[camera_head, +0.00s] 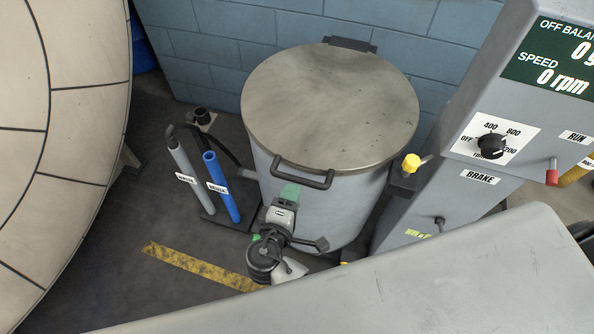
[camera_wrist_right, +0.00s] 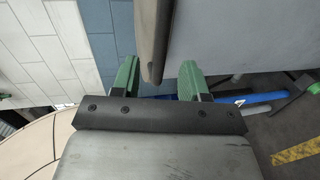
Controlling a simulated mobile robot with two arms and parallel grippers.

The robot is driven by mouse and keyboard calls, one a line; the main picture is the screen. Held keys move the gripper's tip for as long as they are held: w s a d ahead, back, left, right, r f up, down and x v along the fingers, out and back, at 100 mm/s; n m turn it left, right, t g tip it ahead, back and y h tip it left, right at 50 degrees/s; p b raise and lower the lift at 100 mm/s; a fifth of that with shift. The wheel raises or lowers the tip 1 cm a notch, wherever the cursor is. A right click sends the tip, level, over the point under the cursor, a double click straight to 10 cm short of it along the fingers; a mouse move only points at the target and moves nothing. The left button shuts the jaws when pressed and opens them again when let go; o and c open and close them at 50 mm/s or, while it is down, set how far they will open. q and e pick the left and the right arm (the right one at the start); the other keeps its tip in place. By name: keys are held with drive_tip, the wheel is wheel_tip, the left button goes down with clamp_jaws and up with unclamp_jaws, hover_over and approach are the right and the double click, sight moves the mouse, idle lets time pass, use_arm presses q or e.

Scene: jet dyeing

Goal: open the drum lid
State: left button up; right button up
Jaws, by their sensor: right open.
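The grey drum (camera_head: 325,215) stands against the wall in the head view. Its round, stained metal lid (camera_head: 330,100) lies flat and closed on top, with a hinge (camera_head: 350,44) at the back. A dark bar handle (camera_head: 326,183) sticks out from the lid's front rim. My right gripper (camera_head: 289,189) is open just below and in front of the handle's left part. In the right wrist view its two green fingers (camera_wrist_right: 160,80) stand apart, and a dark brown edge, lid rim or handle, reaches between them. I cannot tell whether they touch it. My left gripper is not in view.
A control panel (camera_head: 478,190) with a speed dial (camera_head: 491,146) and 0 rpm display stands right of the drum. A yellow knob (camera_head: 411,162) sits close to the drum's right side. Grey and blue tubes (camera_head: 221,187) stand at its left. A large pale round body (camera_head: 60,150) fills the far left.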

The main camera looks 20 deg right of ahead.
drive_tip(key=p+x, duration=0.1)
drive_tip(key=x, duration=0.7)
drive_tip(key=shift+w+d+f, duration=0.1)
drive_tip(key=shift+w+d, duration=0.05)
drive_tip(key=shift+w, duration=0.05)
drive_tip(key=shift+s+f, duration=0.1)
drive_tip(key=shift+s, duration=0.05)
clamp_jaws()
